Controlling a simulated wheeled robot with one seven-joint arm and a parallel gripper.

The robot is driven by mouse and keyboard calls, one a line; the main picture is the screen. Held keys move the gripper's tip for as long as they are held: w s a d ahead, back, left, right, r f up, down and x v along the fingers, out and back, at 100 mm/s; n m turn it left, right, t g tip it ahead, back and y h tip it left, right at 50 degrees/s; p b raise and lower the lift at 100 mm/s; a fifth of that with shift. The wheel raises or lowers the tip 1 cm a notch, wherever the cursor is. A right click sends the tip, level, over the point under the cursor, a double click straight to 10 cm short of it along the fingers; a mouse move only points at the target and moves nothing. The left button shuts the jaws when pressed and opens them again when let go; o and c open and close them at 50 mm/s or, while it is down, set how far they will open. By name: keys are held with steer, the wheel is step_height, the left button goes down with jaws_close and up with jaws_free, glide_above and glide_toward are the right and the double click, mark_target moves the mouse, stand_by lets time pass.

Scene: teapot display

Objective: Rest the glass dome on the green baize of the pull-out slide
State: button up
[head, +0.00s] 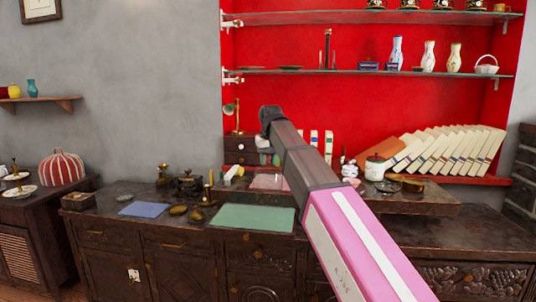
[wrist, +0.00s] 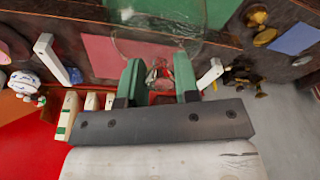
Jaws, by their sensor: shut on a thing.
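The clear glass dome (wrist: 160,28) shows as a faint curved outline at the top of the wrist view. My gripper (wrist: 158,76) has its two green fingers shut on the dome's knob, with the dome beyond the fingertips. In the head view the dome is hard to make out, and my arm hides part of the area. The green baize (head: 252,218) lies flat and bare at the sideboard's front, left of my forearm; part of it shows through and beside the dome in the wrist view (wrist: 222,10). I cannot tell the dome's exact height.
A pink mat (head: 268,181) lies on the raised shelf (head: 420,200) behind the baize. A blue mat (head: 144,209) lies left, with small brass pieces (head: 179,210) between. A white lidded jar (head: 375,168) and leaning books (head: 445,150) stand right. Glass shelves (head: 375,72) hang above.

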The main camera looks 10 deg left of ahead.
mark_target(268, 164)
step_height(268, 164, down, 9)
stand_by(0.8)
steer(key=shift+f, duration=0.55)
stand_by(0.8)
steer(key=o, duration=1.5)
steer(key=shift+r, duration=0.15)
steer(key=shift+r, duration=2.9)
